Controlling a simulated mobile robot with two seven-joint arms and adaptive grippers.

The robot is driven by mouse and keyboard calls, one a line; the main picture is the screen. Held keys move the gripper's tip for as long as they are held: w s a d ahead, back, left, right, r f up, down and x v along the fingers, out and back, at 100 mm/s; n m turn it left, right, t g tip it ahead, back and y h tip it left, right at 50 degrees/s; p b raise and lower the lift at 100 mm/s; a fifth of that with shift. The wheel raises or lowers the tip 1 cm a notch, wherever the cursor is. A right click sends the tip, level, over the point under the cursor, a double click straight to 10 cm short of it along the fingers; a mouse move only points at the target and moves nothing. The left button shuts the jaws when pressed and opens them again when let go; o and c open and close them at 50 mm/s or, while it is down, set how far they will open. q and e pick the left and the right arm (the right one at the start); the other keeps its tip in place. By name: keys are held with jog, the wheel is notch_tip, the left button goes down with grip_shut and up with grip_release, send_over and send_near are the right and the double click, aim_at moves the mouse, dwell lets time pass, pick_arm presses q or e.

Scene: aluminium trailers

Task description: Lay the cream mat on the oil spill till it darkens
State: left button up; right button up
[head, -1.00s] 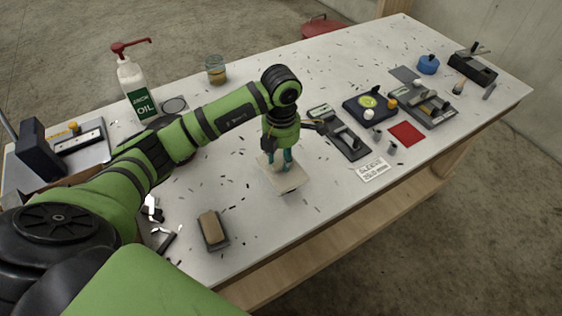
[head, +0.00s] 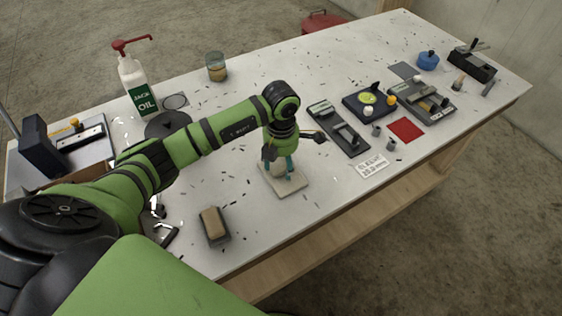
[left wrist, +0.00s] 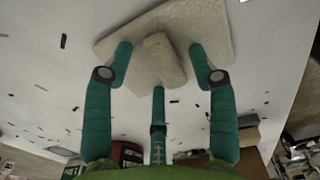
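The cream mat (head: 296,187) lies on the white bench near its front edge, with a block-shaped grip on top. In the left wrist view the mat (left wrist: 215,25) looks beige, with the block (left wrist: 160,62) standing up from it. My left gripper (head: 282,168) is directly over the mat. Its teal fingers, seen in the left wrist view (left wrist: 160,65), stand around the block, with gaps at its sides; they look open. No oil spill shows; whatever is under the mat is hidden. My right gripper is not in view.
A brush-like block (head: 214,225) lies left of the mat. A white oil bottle (head: 137,88) and glass jar (head: 216,68) stand at the back. Tools, a red square (head: 406,129) and a label card (head: 371,166) lie to the right. Dark shavings are scattered about.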

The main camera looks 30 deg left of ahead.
aim_at(281, 165)
pick_arm(q)
jog(key=shift+r, duration=0.1)
jog(key=shift+r, duration=0.2)
notch_tip(281, 165, up, 12)
jog(key=b, duration=0.3)
jog(key=shift+f, duration=0.15)
